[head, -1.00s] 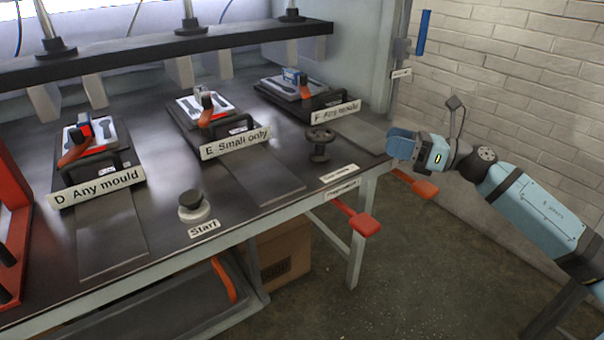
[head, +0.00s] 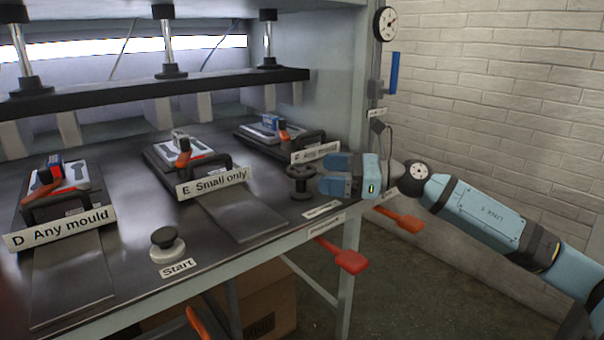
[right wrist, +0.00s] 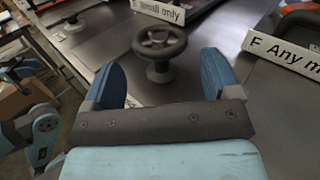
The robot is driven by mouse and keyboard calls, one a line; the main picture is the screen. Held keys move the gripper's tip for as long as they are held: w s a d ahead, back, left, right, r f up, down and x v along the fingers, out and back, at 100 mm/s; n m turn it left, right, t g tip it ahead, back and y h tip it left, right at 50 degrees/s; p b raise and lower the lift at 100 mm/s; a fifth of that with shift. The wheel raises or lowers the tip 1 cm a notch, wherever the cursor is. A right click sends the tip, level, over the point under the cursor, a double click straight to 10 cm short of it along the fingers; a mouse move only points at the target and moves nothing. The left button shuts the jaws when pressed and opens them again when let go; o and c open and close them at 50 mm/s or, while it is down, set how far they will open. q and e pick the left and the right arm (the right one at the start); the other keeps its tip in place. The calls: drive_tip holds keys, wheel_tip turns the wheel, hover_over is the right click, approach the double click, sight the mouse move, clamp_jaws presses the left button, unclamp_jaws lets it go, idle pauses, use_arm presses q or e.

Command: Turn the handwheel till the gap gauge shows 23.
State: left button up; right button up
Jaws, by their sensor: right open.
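The handwheel (head: 300,181) is a small dark wheel on a short post near the front right of the press table. It also shows in the right wrist view (right wrist: 160,43), straight ahead with its spokes visible. My right gripper (head: 324,174) is open, its two blue fingers pointing at the handwheel from the right. In the right wrist view the gripper (right wrist: 162,78) has its fingers apart and empty, with the wheel just beyond the tips and between their lines. A round white dial gauge (head: 385,24) hangs on the post at the top; its figures are too small to read.
Station F's mould (head: 272,130) and label (head: 315,151) stand behind the handwheel, and station E (head: 212,183) is to its left. A Start button (head: 167,245) is at the front edge. Floor to the right is clear.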

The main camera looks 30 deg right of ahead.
sight(302, 168)
drive_tip(key=shift+x, duration=3)
